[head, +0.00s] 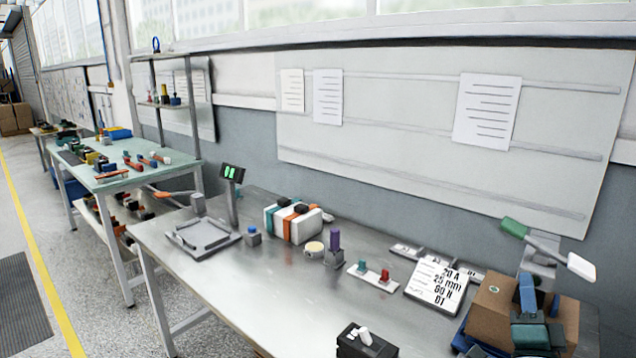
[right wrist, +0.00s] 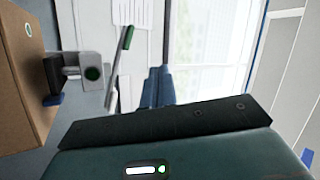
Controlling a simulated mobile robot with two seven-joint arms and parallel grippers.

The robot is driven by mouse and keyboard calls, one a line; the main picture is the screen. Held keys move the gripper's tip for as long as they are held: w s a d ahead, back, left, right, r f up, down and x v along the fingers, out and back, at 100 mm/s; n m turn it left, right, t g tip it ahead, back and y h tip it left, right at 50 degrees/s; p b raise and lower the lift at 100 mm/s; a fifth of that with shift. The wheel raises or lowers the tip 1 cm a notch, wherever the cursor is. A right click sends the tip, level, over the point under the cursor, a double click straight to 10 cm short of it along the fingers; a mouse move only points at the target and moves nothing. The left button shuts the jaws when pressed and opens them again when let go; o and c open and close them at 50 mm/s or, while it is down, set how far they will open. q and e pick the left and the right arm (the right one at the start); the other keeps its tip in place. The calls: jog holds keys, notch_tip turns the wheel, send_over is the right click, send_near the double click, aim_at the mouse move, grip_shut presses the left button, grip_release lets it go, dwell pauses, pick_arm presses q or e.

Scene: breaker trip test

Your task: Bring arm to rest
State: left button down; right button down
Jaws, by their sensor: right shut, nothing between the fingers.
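My right gripper (head: 527,282) is at the lower right of the head view, in front of a cardboard box. Its blue fingers are together and point up, with nothing between them. In the right wrist view the shut fingers (right wrist: 157,87) stand beyond the dark teal gripper body, with the window and wall behind them. My left gripper does not show in either view.
The cardboard box (head: 490,312) is close to my right gripper; it also shows in the right wrist view (right wrist: 25,75). A lever with a green grip (head: 514,228) stands behind. A printed card (head: 437,284) and a black block (head: 362,345) are on the metal bench (head: 285,305).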

jog(key=s+a+f+n+g+y, duration=0.3)
jog(key=a+f+n+y, duration=0.45)
jog(key=f, duration=0.35)
jog(key=s+a+f+n+g+y, duration=0.1)
jog(key=s+a+f+n+g, duration=0.3)
jog(key=s+f, duration=0.5)
jog(key=s+a+f+n+g+y, duration=0.2)
jog(key=s+a+f+n+g, duration=0.3)
jog(key=s+f, duration=0.5)
jog(key=a+n, duration=0.2)
jog(key=a, duration=0.1)
jog(key=shift+a+f, duration=0.2)
jog(key=shift+a, duration=0.15)
jog(key=shift+w+n, duration=0.1)
jog(key=shift+n, duration=0.15)
